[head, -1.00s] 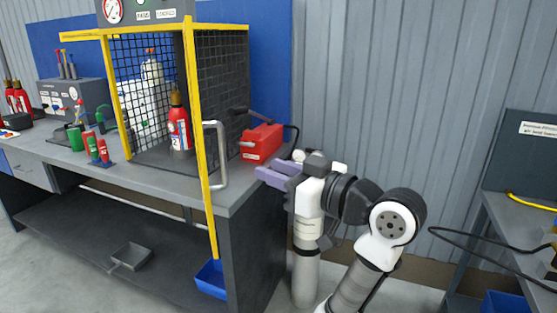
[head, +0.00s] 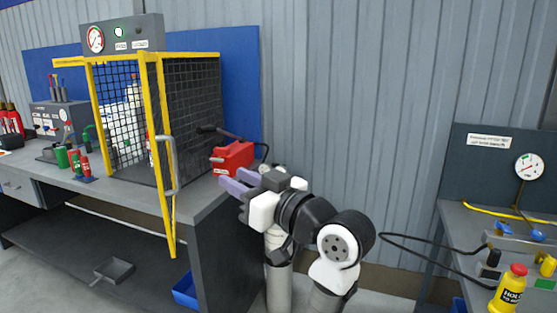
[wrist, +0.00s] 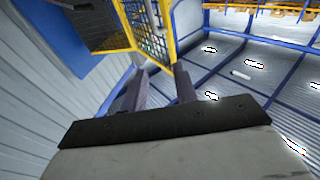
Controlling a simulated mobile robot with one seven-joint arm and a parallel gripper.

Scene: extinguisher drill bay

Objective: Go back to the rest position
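My gripper (head: 238,182) is raised in front of the right end of the grey workbench (head: 208,207), just below the red box in the picture. Its two purple-grey fingers point left and are apart with nothing between them. In the wrist view the fingers (wrist: 158,90) are also apart and empty, with part of the yellow-framed mesh cage (wrist: 112,25) beyond them. In the head view the cage (head: 190,90) stands on the bench. Its yellow door (head: 163,120) with a grey handle stands ajar toward me.
The red box (head: 232,158) with a black lever sits on the bench's right end, close to my gripper. At the right is another bench with a gauge (head: 529,167), a yellow bottle (head: 509,289) and a black hose. Bare floor shows between the benches.

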